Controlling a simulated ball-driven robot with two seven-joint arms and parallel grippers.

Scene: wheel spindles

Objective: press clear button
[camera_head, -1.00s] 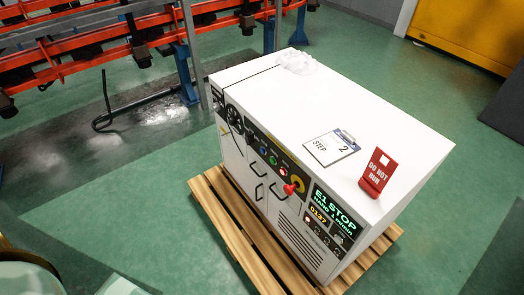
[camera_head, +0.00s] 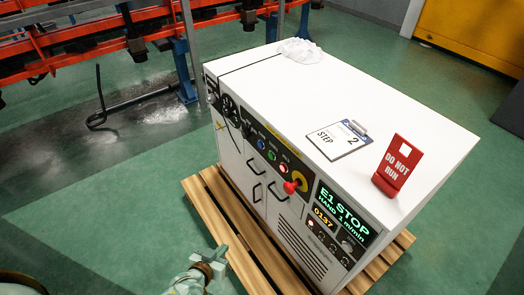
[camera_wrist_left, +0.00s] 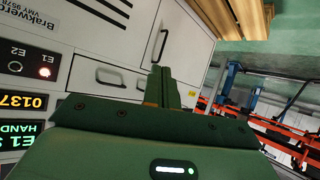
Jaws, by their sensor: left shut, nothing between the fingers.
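The white cabinet (camera_head: 340,100) carries a control panel on its front. Blue, green and red round buttons (camera_head: 272,156) sit in a row, with a red mushroom knob (camera_head: 291,187) on a yellow plate beside them. The green display (camera_head: 342,215) reads "E1 STOP HAND". Small buttons (camera_head: 322,235) sit below the amber "0137" readout; I cannot read a clear label. In the left wrist view a lit button (camera_wrist_left: 45,72) shows by "E1". My left gripper (camera_head: 220,252) is shut and empty, low before the cabinet, apart from the panel; its fingers show in the wrist view (camera_wrist_left: 162,88). My right gripper is out of view.
A red "DO NOT RUN" sign (camera_head: 397,165) and a "STEP 2" clipboard (camera_head: 340,138) are on the cabinet top. The cabinet stands on a wooden pallet (camera_head: 222,228). Orange machinery (camera_head: 85,40) is behind left. Green floor is open at left.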

